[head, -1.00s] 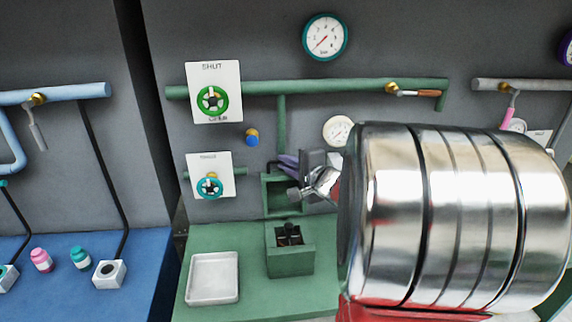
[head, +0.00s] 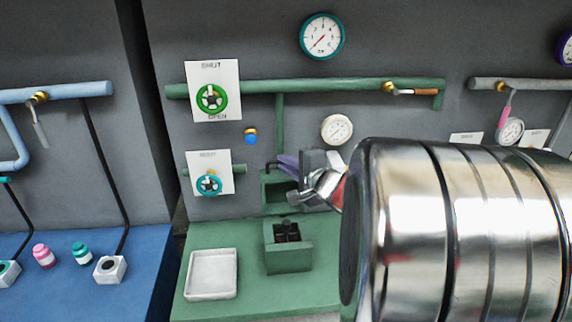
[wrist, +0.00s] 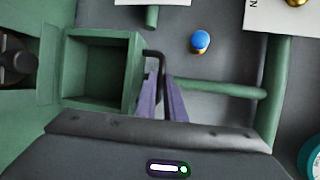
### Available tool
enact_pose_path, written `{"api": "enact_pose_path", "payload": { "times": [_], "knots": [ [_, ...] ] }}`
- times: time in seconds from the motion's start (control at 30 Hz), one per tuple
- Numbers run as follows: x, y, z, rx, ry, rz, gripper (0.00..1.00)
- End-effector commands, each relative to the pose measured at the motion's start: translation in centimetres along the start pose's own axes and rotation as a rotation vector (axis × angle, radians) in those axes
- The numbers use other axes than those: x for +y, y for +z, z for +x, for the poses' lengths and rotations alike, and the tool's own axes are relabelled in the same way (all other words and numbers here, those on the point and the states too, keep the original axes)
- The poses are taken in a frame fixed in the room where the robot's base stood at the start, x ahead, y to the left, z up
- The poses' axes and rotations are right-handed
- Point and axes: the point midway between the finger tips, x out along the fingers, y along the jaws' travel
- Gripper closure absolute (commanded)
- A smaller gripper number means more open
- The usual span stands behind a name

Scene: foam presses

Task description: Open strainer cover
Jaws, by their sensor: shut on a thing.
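The strainer seems to be the green box (head: 279,209) on the wall above the bench; its hollow inside shows, and it also shows in the wrist view (wrist: 88,102). A thin black bent handle (wrist: 161,62) stands beside the box's right edge in the wrist view. My gripper (wrist: 162,88) has its purple fingers closed around this handle; in the head view my gripper (head: 286,161) is at the box's top. A green panel at that edge may be the raised cover, but I see it almost edge-on. My gripper's body hides part of the box in the head view.
A green block with a black piece (head: 288,262) and a white tray (head: 211,275) stand on the green bench. Green and teal valve wheels (head: 211,98) and a blue knob (head: 251,139) are on the wall at left. A green pipe (wrist: 225,88) runs close to my fingers.

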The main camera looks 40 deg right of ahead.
Motion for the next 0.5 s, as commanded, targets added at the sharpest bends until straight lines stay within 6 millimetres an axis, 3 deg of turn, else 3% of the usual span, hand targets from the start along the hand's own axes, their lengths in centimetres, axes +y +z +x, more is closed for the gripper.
{"api": "enact_pose_path", "payload": {
  "times": [0.03, 0.17, 0.2, 0.3, 0.5],
  "knots": [
    [1.19, -0.03, 0.01, 0.003, 0.024, 0.003, 1.0],
    [1.28, -0.05, 0.04, 0.003, 0.026, 0.003, 1.0],
    [1.3, -0.05, 0.05, 0.003, 0.026, 0.003, 0.9],
    [1.28, -0.03, 0.05, 0.003, 0.026, 0.003, 0.83],
    [1.18, -0.02, 0.01, 0.003, 0.023, 0.004, 0.83]
  ]
}}
